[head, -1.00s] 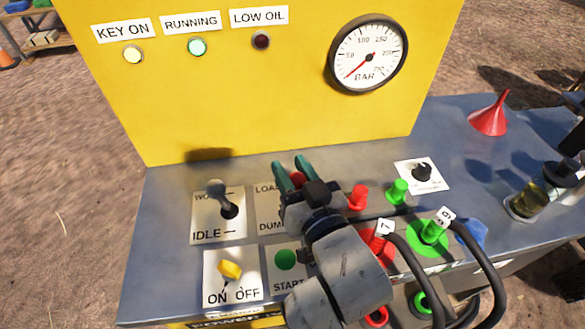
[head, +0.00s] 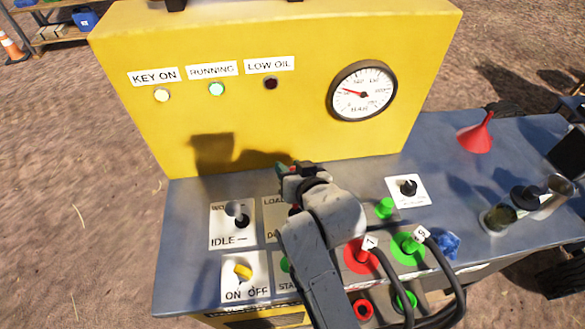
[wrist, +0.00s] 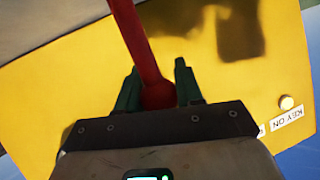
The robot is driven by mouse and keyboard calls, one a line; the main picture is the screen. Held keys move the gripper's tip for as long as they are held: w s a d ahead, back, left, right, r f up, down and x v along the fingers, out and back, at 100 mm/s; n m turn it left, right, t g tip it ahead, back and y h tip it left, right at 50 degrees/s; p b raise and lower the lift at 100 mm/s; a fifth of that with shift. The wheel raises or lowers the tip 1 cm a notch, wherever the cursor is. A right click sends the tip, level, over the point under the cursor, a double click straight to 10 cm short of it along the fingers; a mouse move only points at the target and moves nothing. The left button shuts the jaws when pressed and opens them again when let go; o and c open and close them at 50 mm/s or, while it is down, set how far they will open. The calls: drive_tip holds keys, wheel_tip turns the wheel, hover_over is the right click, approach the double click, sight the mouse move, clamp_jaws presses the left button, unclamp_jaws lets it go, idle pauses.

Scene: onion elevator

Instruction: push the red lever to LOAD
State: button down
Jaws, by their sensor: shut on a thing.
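The red lever (wrist: 142,50) shows in the wrist view, with its rounded knob between the two green fingers of my gripper (wrist: 158,87). My gripper (head: 285,167) is shut on the knob. In the head view it is at the far edge of the console, close to the yellow panel and beyond the LOAD end of the lever's plate. The white LOAD/DUMP plate (head: 271,218) is partly covered by my arm, and the lever is mostly hidden there.
The IDLE lever (head: 239,219) stands left of my arm, with the yellow ON/OFF switch (head: 243,271) below. The yellow panel (head: 300,130) rises close behind my gripper. The gauge (head: 361,91) reads low. Green knob (head: 384,208) and hoses lie right. A red funnel (head: 476,135) stands far right.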

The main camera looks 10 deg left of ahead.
drive_tip(key=shift+w+a+f, duration=0.15)
drive_tip(key=shift+w+f, duration=0.45)
drive_tip(key=shift+w, duration=0.15)
drive_tip(key=shift+f, duration=0.15)
drive_tip(key=c, duration=0.8)
unclamp_jaws()
drive_tip(key=shift+o, duration=0.2)
drive_tip(key=shift+r, duration=0.2)
drive_tip(key=b+v, duration=0.1)
drive_tip(key=v, duration=0.9)
drive_tip(key=shift+s+r, duration=0.2)
drive_tip(key=shift+s, duration=0.1)
